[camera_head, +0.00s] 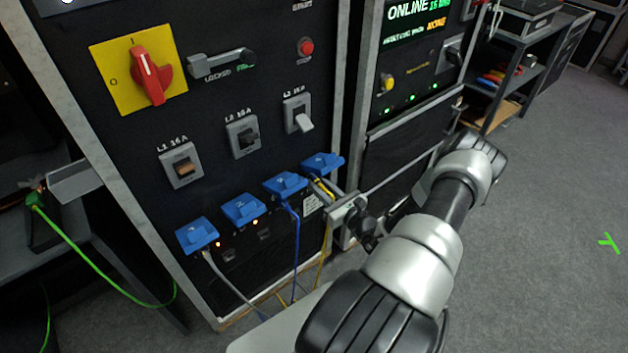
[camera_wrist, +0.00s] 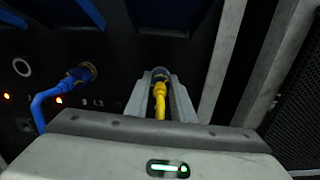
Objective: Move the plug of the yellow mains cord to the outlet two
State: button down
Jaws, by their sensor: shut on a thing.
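My gripper (camera_head: 330,192) is at the rightmost blue outlet cover (camera_head: 323,164) in the head view. In the wrist view its two fingers (camera_wrist: 160,95) close around the plug end of the yellow mains cord (camera_wrist: 159,105). The plug points at the dark panel; I cannot tell whether it is seated in the socket. The yellow cord (camera_head: 322,257) also hangs below the outlets. The blue cover marked 2 (camera_head: 243,208) is second from the left, and no cord shows at it. A lit orange lamp (camera_head: 256,222) is below it.
A pale cord (camera_head: 218,273) runs from the leftmost cover (camera_head: 197,235), and a blue cord (camera_head: 296,250) from the third cover (camera_head: 285,184). Breaker switches (camera_head: 242,137) and a red rotary switch (camera_head: 149,77) are above. A metal post (camera_wrist: 224,65) stands right of the gripper.

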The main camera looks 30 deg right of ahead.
jog(key=shift+s, duration=0.15)
jog(key=shift+s+d+p, duration=0.15)
jog(key=shift+s+p, duration=0.25)
jog(key=shift+s, duration=1.85)
jog(key=shift+s, duration=0.1)
